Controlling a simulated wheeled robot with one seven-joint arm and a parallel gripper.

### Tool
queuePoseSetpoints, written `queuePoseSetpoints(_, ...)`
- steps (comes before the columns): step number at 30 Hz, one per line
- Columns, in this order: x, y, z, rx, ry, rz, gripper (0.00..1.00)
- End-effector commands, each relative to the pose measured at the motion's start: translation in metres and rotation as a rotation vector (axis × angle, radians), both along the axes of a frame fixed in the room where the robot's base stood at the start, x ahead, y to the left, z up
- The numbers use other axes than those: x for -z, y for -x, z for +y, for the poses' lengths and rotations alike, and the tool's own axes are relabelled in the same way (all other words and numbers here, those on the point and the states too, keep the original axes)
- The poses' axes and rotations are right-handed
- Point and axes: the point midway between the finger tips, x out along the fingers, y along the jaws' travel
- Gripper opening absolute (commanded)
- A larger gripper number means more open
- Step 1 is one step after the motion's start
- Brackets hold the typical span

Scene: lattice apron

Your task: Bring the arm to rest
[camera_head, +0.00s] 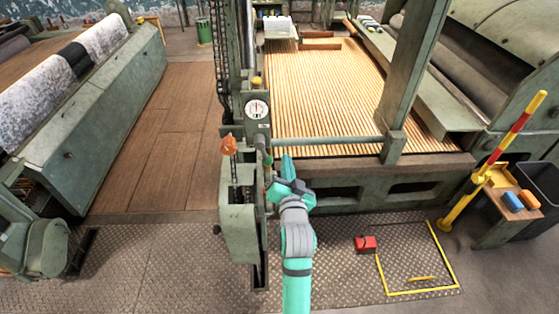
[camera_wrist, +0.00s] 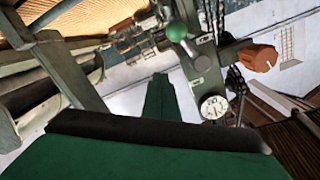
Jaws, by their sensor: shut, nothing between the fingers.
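My arm (camera_head: 298,284) reaches up from the bottom middle of the head view, teal with a grey wrist. My gripper (camera_head: 287,162) is at its end, in front of the machine's control post. It is shut and empty. In the wrist view the gripper (camera_wrist: 160,82) shows as a green shape pointing away from the camera. A green-knobbed lever (camera_wrist: 177,32) and a dial gauge (camera_wrist: 213,107) lie beyond it. An orange knob (camera_wrist: 262,59) is to the right. I cannot tell whether the gripper touches any part of the post.
The slatted bed (camera_head: 325,95) of the machine lies behind my gripper. The control post carries a gauge (camera_head: 256,109) and an orange knob (camera_head: 228,146). A red block (camera_head: 365,244) lies on the plate floor beside a yellow-marked square (camera_head: 382,280). A striped pole (camera_head: 490,165) stands right.

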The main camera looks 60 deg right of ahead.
Motion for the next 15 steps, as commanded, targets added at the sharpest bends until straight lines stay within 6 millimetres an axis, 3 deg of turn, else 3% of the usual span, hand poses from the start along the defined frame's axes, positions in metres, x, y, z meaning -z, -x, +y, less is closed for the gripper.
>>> queuePoseSetpoints(6,-0.001,0.012,0.038,-0.015,0.000,0.003,0.00)
queuePoseSetpoints(15,-0.003,0.026,0.064,-0.019,0.001,-0.001,0.00)
